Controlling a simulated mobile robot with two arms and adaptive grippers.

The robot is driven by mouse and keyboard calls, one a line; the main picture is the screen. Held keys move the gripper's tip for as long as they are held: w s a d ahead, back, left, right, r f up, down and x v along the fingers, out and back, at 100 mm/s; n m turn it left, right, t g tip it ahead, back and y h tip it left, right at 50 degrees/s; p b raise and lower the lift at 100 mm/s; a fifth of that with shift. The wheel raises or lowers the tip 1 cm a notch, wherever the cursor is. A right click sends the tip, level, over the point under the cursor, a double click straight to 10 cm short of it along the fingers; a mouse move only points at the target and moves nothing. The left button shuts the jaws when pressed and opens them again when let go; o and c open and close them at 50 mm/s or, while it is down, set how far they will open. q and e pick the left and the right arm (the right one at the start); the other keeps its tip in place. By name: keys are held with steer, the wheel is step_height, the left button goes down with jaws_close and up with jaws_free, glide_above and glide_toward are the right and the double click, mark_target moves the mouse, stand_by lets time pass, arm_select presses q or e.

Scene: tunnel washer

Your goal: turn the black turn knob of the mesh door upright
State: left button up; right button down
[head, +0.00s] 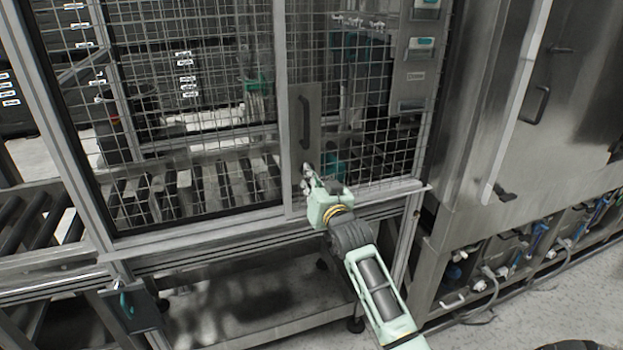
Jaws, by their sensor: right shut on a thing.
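The mesh door (345,100) stands shut in the metal frame, with a grey plate (314,110) at its left side. A black pull handle (304,122) is upright on that plate. My right gripper (307,174) reaches up from the lower right and is shut at the lower end of the plate, below the handle. The black turn knob (306,168) is mostly covered by the fingers there, so its angle cannot be told. My left gripper is not in view.
A second mesh panel (190,90) is on the left, with rollers behind it. A metal beam (240,232) runs below the door. A steel machine (510,140) stands at the right. The floor (500,325) at the lower right is partly clear.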

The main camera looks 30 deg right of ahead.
steer(key=shift+n, duration=0.9)
steer(key=c, duration=1.8)
jaws_free()
steer(key=shift+c, duration=0.2)
steer(key=shift+s, duration=0.15)
steer(key=v, duration=1.1)
steer(key=shift+s+a, duration=0.2)
steer(key=shift+s, duration=0.15)
steer(key=shift+f, duration=0.1)
